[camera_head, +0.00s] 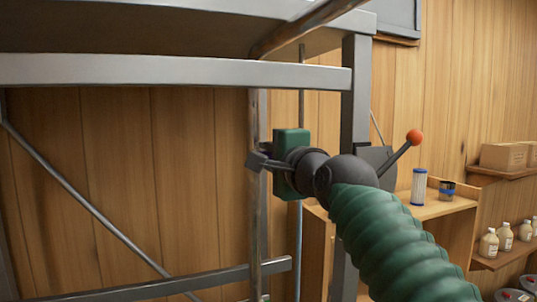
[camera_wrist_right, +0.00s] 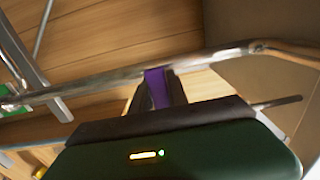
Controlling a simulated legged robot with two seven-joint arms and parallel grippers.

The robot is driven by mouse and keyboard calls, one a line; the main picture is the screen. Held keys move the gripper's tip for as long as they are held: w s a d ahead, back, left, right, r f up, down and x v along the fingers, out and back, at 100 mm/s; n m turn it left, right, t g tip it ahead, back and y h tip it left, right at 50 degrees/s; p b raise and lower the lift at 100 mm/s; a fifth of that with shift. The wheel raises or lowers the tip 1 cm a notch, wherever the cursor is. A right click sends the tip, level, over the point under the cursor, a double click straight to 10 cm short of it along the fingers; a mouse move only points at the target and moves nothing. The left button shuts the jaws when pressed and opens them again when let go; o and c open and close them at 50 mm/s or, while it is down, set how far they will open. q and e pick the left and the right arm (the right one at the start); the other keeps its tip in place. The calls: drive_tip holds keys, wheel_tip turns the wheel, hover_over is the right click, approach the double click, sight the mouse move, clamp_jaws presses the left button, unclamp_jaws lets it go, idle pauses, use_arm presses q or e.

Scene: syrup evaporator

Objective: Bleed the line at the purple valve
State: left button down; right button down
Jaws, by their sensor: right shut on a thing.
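The purple valve handle (camera_wrist_right: 157,88) shows in the right wrist view, between the two dark fingers of my right gripper (camera_wrist_right: 160,92). The fingers are shut on it. The handle lies against a metal pipe (camera_wrist_right: 210,62) that crosses that view. In the head view my right gripper (camera_head: 257,161) reaches to the upright pipe (camera_head: 256,215) under the metal frame. There its green body and fingers hide nearly all of the purple valve. The valve's outlet and any liquid cannot be made out. My left gripper is in neither view.
A grey frame beam (camera_head: 170,70) runs above my right gripper, and a frame leg (camera_head: 355,95) stands behind the wrist. A lever with an orange ball (camera_head: 414,137) is right of the wrist. A wooden shelf (camera_head: 440,208) holds a blue-white cylinder (camera_head: 418,187). Bottles (camera_head: 489,243) stand lower right.

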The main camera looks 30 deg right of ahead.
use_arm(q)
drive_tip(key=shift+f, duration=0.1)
use_arm(e)
drive_tip(key=shift+s+d+r, duration=0.1)
drive_tip(key=shift+d+r, duration=0.1)
drive_tip(key=shift+r, duration=0.05)
idle(0.6)
drive_tip(key=shift+a+b, duration=0.2)
drive_tip(key=shift+b, duration=0.15)
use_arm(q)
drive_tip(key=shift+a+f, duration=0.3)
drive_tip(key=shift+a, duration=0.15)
use_arm(e)
drive_tip(key=shift+d+f, duration=0.1)
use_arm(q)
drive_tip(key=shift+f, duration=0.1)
use_arm(e)
drive_tip(key=shift+n, duration=0.3)
